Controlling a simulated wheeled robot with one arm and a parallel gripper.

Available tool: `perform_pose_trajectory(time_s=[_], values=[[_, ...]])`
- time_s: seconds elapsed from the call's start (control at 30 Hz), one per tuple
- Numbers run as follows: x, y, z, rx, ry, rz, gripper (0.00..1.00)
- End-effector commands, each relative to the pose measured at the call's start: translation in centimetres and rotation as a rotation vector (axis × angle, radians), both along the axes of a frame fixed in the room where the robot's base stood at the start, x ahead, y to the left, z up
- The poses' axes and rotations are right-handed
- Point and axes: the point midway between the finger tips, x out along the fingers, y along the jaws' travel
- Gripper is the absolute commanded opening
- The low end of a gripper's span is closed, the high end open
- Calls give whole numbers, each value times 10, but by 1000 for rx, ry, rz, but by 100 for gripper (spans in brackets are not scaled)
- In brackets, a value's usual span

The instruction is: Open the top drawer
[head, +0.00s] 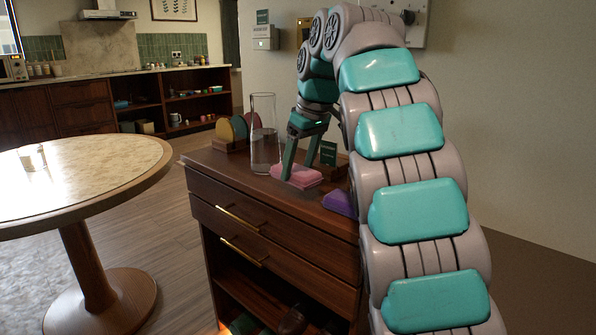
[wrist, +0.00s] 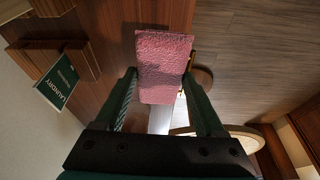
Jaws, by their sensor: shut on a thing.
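The wooden cabinet has a top drawer (head: 285,232) with a long brass handle (head: 238,218) on its front. The drawer front looks flush with the cabinet, so it appears closed. My gripper (head: 303,170) is above the cabinet top, away from the handle, pointing down. Its two fingers are shut on a pink textured block (head: 295,176), perhaps a sponge, at or just above the cabinet top. In the wrist view, the pink block (wrist: 163,62) sits between the fingertips (wrist: 160,80). My arm hides the right part of the cabinet.
A second drawer with a brass handle (head: 243,252) is below, above an open shelf. A tall glass (head: 264,135), colored discs in a rack (head: 232,130), a purple object (head: 340,202) and a laundry sign (wrist: 56,80) stand on the cabinet. A round table (head: 90,180) is at left.

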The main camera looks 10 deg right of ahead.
Motion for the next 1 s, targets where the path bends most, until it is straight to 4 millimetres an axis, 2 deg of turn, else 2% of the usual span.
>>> perform_pose_trajectory(time_s=[0.27,0.47,0.5,0.63,1.0], values=[[9,-1,1,0,-2,1,27],[24,-4,-1,1,-1,2,27],[23,-5,-15,1,-1,-1,27],[22,-5,-32,1,-1,-1,27],[22,-3,-33,1,-2,1,27]])
